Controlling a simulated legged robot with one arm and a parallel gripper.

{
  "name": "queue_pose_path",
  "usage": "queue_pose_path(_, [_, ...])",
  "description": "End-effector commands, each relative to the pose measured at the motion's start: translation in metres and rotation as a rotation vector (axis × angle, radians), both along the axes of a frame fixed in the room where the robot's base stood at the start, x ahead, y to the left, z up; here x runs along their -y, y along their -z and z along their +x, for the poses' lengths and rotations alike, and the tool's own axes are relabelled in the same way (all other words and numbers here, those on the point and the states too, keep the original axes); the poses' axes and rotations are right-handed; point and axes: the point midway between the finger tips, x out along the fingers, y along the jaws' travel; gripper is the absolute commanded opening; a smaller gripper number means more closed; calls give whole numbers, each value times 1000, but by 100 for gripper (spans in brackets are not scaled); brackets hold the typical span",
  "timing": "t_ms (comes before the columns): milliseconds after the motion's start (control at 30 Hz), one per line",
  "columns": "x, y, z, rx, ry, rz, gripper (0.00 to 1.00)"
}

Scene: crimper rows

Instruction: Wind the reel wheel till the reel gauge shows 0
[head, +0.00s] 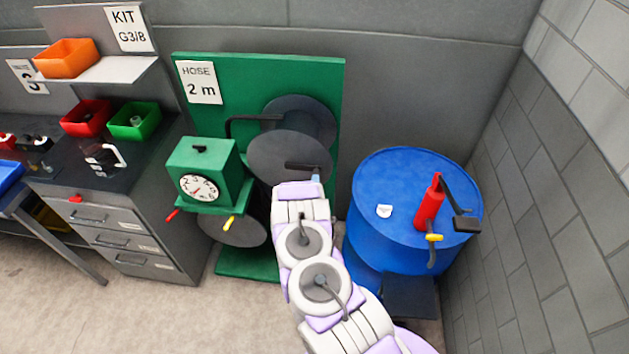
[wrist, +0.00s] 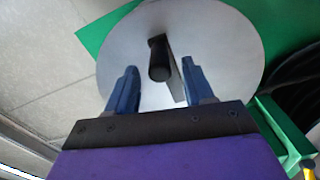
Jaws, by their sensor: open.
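The reel wheel (head: 275,150) is a dark disc on the green stand, with a black crank handle (head: 300,166) on its face. In the wrist view the reel wheel (wrist: 230,45) looks pale grey, and the dark crank knob (wrist: 159,73) points towards me. My gripper (head: 316,179) is at the wheel's lower right. In the wrist view its blue fingers (wrist: 158,76) are apart, one on each side of the knob, with gaps showing. The reel gauge (head: 199,188) is a white dial with a red needle on a green box; its exact reading is too small to tell.
A blue drum (head: 385,235) with a red pump (head: 429,205) stands to the right. A grey drawer cabinet (head: 120,225) stands left. Free floor (head: 150,310) lies in front.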

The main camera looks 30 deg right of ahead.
Motion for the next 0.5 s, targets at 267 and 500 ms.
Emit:
queue_pose_path(267, [-28, 3, -40, -4, -1, 1, 52])
queue_pose_path(500, [-51, 2, -74, -4, -2, 1, 52])
